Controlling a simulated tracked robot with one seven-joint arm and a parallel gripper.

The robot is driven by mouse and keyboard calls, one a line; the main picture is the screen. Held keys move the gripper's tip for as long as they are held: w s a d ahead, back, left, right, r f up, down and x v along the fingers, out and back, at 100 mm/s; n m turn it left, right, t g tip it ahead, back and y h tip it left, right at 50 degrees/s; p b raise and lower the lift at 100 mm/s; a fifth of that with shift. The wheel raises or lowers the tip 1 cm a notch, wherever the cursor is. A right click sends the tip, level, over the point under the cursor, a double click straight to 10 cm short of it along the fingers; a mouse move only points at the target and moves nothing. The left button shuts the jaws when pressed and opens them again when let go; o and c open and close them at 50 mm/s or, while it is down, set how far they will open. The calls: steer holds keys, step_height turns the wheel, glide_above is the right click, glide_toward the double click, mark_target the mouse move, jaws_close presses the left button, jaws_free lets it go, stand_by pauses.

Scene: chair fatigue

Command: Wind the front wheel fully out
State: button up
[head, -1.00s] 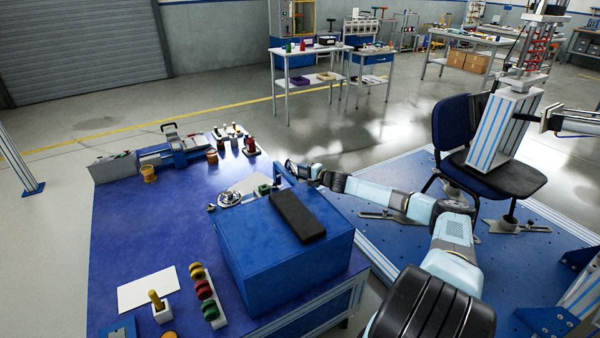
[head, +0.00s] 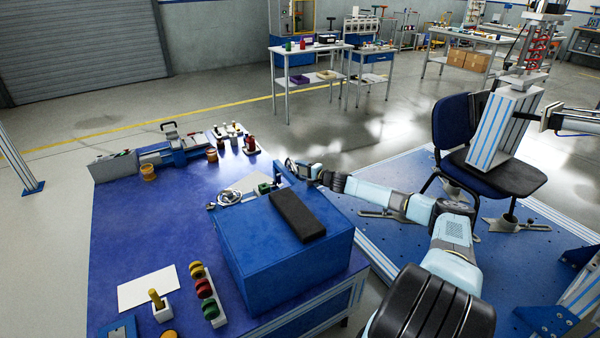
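A small silver round part with spokes, which looks like a handwheel (head: 229,197), shows at the far left edge of the blue box (head: 260,248) on the blue-topped bench. A small dark knob stands out on its left. I cannot tell for sure that this is the front wheel. My arm reaches in from the lower right, and my gripper (head: 290,167) is beyond the box's far corner, up and to the right of the silver part and apart from it. Its fingers are too small and partly hidden to tell open or shut.
A black pad (head: 297,215) lies on the box. A vise-like device (head: 176,148) and small pots stand at the bench's far end. Coloured knobs (head: 204,290) and a white sheet (head: 148,289) lie nearer. A chair (head: 490,170) stands on a rig at right.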

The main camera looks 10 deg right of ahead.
steer(key=v, duration=1.3)
steer(key=shift+s+d, duration=0.25)
steer(key=shift+d, duration=0.05)
steer(key=shift+a, duration=0.1)
